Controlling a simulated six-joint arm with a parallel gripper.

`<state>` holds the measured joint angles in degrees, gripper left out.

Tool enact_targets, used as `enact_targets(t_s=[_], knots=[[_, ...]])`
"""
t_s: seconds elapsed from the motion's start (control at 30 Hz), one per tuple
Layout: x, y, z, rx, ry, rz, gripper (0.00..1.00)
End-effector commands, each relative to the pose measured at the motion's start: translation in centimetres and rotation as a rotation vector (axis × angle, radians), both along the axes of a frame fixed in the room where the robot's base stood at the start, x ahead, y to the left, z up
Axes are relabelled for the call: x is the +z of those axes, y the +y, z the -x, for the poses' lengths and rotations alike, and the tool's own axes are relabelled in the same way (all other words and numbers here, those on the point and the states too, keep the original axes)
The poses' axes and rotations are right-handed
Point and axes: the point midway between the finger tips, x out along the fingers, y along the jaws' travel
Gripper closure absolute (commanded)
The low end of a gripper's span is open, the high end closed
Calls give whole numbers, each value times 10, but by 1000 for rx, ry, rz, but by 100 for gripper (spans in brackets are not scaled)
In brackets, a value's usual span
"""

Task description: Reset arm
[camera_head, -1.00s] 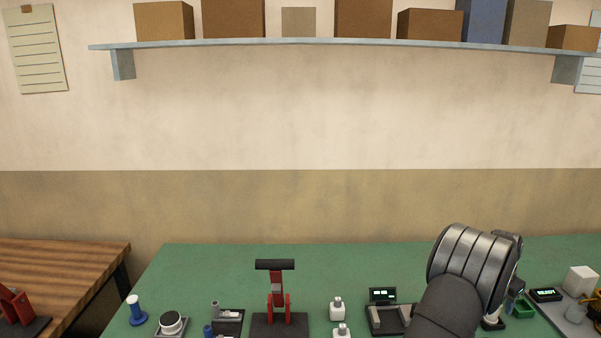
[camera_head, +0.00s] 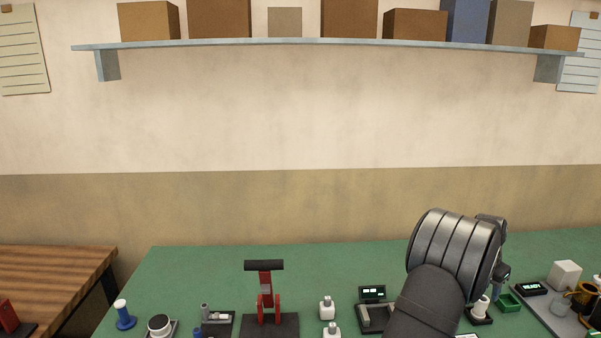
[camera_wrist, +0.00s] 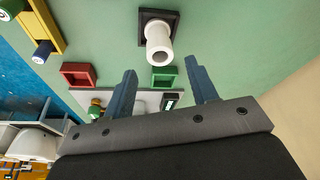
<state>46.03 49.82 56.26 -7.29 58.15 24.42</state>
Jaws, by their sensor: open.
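My gripper (camera_wrist: 160,82) shows in the wrist view with its two blue fingers apart and nothing between them. A white roll on a dark square base (camera_wrist: 158,35) is beyond the fingertips on the green table, apart from them. In the head view my arm rises at the lower right, and its wrist hides the gripper's fingers. The white roll (camera_head: 481,306) shows there just right of my wrist on the green table (camera_head: 200,268).
A red press (camera_head: 265,290) stands mid-table, with white bottles (camera_head: 327,308) and a small display device (camera_head: 372,294) between it and my arm. A green tray (camera_head: 509,302) and white box (camera_head: 565,273) are at right. A shelf with boxes (camera_head: 330,43) hangs above.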

Motion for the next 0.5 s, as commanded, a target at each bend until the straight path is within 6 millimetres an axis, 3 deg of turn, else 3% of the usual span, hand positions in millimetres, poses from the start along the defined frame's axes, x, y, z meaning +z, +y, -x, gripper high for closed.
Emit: enact_targets(t_s=[0.37, 0.4, 0.5], knots=[[-75, -21, -8, -1, 0, -1, 47], [-75, -22, -9, -1, -2, 2, 47], [-48, -22, -9, -1, -5, 5, 47]])
